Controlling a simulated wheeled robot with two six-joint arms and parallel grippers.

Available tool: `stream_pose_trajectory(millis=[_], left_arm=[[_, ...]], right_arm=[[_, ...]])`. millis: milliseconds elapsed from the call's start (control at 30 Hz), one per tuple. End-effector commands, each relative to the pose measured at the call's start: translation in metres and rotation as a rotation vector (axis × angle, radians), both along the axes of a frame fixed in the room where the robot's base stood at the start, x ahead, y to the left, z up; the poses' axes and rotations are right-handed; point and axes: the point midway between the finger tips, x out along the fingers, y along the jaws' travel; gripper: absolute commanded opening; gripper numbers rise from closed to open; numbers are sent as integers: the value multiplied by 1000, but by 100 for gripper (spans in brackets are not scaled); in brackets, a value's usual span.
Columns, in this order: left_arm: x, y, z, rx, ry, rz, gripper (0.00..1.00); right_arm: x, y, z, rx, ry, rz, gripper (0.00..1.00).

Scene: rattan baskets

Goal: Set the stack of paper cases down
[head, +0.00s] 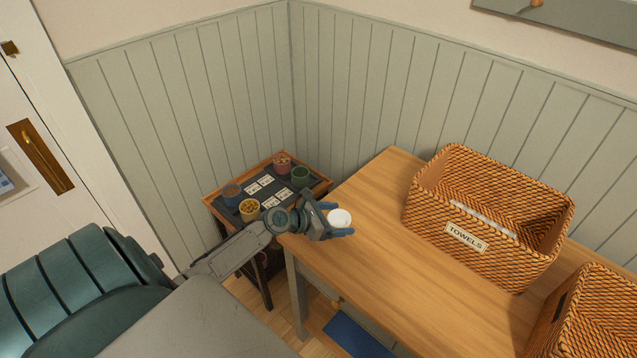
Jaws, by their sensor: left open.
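The stack of paper cases (340,217) shows as a small white round shape at the left end of the wooden table (390,255). My left gripper (337,220) reaches in from the left, with its blue fingers open on either side of the stack. The stack appears to rest on the tabletop, but its base is too small to see clearly. I cannot tell whether a finger still touches it. My right gripper is not in view.
A wicker basket labelled TOWELS (466,236) stands on the table to the right. Another basket (590,325) is at the lower right. A low tray table (213,201) with several small pots and white cards stands in the corner. Bare tabletop lies between stack and baskets.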

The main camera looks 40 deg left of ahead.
Motion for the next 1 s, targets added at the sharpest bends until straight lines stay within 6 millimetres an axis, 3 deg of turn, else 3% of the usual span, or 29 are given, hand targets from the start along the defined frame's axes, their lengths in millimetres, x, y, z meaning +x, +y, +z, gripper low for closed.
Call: stream_pose_trajectory(millis=[200,500,1000], left_arm=[[-37,18,14,7,3,-5,81],[-72,37,31,6,2,-3,81],[-84,43,40,0,0,-1,81]], right_arm=[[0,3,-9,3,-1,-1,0],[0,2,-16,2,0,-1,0],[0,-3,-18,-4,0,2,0]])
